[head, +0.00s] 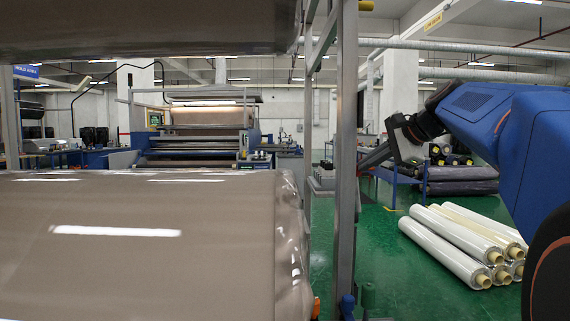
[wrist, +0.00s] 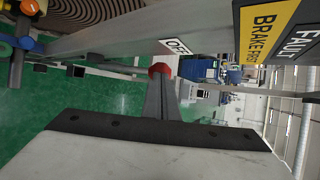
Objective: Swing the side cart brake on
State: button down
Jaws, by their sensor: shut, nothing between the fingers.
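My gripper (head: 368,162) is shut and empty, held out beside the grey upright post (head: 345,150) of the roll cart. In the wrist view its closed fingers (wrist: 161,88) point at a round red part (wrist: 160,70), which looks like a knob. The fingers partly cover it, and I cannot tell whether they touch it. A yellow plate reading BRAKE FIRST (wrist: 262,35) is at the upper right. In the head view the brake handle cannot be made out.
A large wrapped roll (head: 140,265) fills the lower left, with another roll (head: 150,25) above. White wrapped rolls (head: 450,245) lie on the green floor at right. Floor between is clear.

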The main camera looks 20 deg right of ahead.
jog(key=w+d+f+m+g, duration=0.1)
jog(key=w+d+f+g, duration=0.1)
jog(key=w+f+g, duration=0.3)
jog(key=shift+w+d+f+m+y, duration=0.3)
jog(key=shift+w+y, duration=0.1)
jog(key=shift+w, duration=1.65)
jog(key=shift+f, duration=0.1)
jog(key=s+d+r, duration=0.2)
jog(key=r, duration=0.4)
jog(key=s+d+r, duration=0.2)
jog(key=d+r, duration=0.1)
jog(key=r, duration=0.3)
jog(key=shift+d+r, duration=0.2)
jog(key=shift+r, duration=0.2)
